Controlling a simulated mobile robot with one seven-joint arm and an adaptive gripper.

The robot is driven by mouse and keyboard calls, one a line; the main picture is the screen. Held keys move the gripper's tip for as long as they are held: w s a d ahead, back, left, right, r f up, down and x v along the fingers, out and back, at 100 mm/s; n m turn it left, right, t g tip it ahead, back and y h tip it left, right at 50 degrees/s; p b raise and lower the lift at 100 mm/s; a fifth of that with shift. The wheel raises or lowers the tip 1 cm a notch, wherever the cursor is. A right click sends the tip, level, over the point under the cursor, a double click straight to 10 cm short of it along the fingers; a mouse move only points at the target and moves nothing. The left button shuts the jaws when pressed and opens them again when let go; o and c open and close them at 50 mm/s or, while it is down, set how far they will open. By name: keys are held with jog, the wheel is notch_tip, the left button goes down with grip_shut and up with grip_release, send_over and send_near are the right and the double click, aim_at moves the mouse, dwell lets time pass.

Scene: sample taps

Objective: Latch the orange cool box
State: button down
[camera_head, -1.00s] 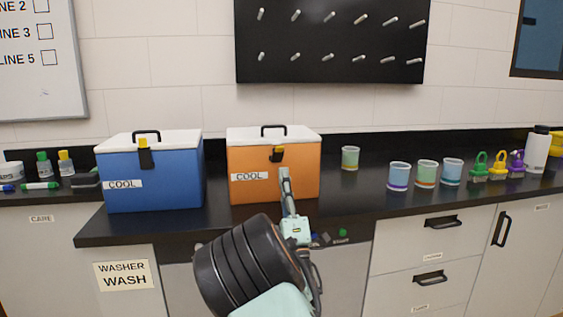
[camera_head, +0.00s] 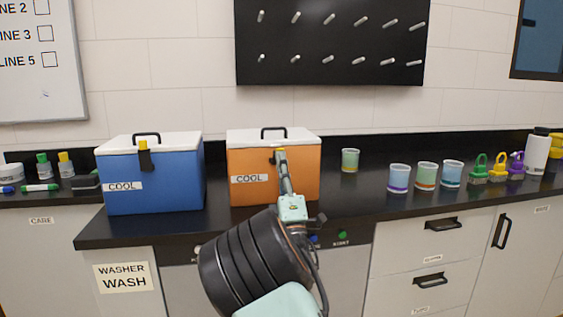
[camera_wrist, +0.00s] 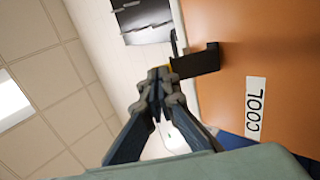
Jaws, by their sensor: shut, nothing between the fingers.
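The orange cool box (camera_head: 250,160) stands on the dark counter with its white lid (camera_head: 245,137) down and a black handle on top. Its front latch is black with a yellow tab (camera_head: 281,149). In the wrist view the black latch part (camera_wrist: 198,62) shows on the orange front, left of the COOL label. My gripper (camera_head: 281,156) is shut and empty, its fingertips in front of the latch and hiding most of it in the head view. In the wrist view the fingertips (camera_wrist: 160,76) are just beside the latch; I cannot tell whether they touch it.
A blue cool box (camera_head: 175,175) with a similar latch stands to the left. Several cups (camera_head: 400,177) and coloured padlock-like items (camera_head: 480,168) stand to the right. A black peg board (camera_head: 330,40) hangs behind.

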aim_at(280, 149)
jog(key=shift+r+p, duration=0.3)
jog(key=shift+r+g, duration=0.15)
jog(key=shift+g, duration=0.25)
jog(key=r+g+p, duration=0.1)
jog(key=p, duration=0.2)
jog(key=w+r+g+h+p, duration=0.1)
jog(key=g+p, duration=0.1)
jog(key=p, duration=0.1)
jog(key=r+g+p, duration=0.1)
jog(key=p, duration=0.3)
jog(key=shift+w+a+r+h, duration=0.25)
jog(key=shift+w+r+h, duration=0.05)
jog(key=shift+w+r, duration=0.1)
jog(key=shift+w+r+g+p, duration=0.15)
jog(key=shift+w+g+p, duration=0.15)
jog(key=shift+g+p, duration=0.6)
jog(key=shift+a+f+b, duration=0.1)
jog(key=shift+f+b, duration=0.3)
jog(key=shift+f, duration=0.05)
